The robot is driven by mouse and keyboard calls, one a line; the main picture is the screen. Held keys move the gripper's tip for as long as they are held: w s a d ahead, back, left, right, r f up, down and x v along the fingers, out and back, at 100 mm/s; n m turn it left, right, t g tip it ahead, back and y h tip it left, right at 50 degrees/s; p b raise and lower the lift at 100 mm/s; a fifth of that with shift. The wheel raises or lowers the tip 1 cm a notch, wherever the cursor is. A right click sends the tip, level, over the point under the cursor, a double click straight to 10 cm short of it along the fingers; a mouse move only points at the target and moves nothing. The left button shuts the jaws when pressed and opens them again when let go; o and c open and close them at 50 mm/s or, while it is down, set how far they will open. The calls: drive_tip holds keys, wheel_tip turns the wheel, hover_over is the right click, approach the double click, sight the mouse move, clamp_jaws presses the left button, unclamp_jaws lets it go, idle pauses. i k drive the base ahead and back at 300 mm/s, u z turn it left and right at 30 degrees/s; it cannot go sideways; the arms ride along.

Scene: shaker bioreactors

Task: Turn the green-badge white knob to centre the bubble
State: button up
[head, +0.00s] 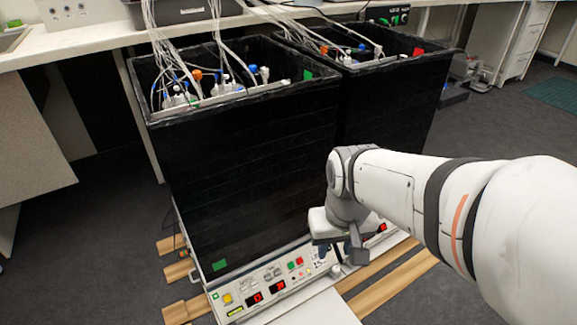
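My gripper (347,250) points down at the right part of the shaker's front control panel (262,288), close to the panel's edge. Its fingers are small, dark and partly hidden by the gripper body, so I cannot tell whether they are open or shut. A small whitish rounded part (336,271) shows just below the gripper; it may be a knob, but I see no green badge on it. A yellow-green strip (235,311) at the panel's lower left may be a level vial; no bubble can be made out. A small green mark (215,296) is at the panel's left end.
Two tall black bins (240,165) with tubes and bottles stand on the shaker behind the panel. Wooden slats (392,283) lie beneath. A white bench (75,38) runs along the back. Grey floor (90,265) is open at the left.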

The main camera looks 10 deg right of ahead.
sight(335, 269)
drive_tip(key=u, duration=1)
drive_tip(key=k, duration=0.9)
drive_tip(key=z, duration=1.35)
drive_tip(key=i, duration=1)
